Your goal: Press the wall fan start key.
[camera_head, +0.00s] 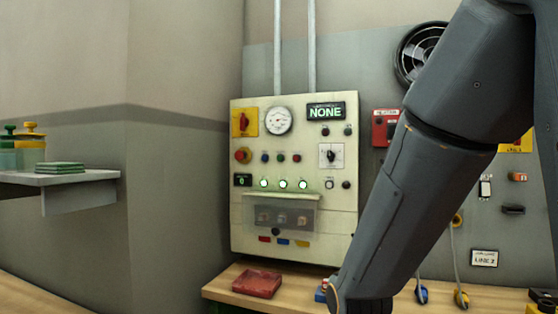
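A round black wall fan (408,60) is mounted on the grey wall at the upper right, its right part hidden behind my arm. A red box (381,131) with a small unreadable label sits on the wall below the fan, partly covered by my arm. I cannot tell which control is the fan's start key; it may be hidden behind the arm. My grey arm crosses the right side and reaches down to the bottom edge. My gripper is not in view.
A cream control panel (290,220) carries a gauge (278,121), a "NONE" display (325,111), knobs and lit green lamps. A wooden bench (225,292) below holds a red item (256,284). A shelf (90,180) with containers is at left. Cables hang at right.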

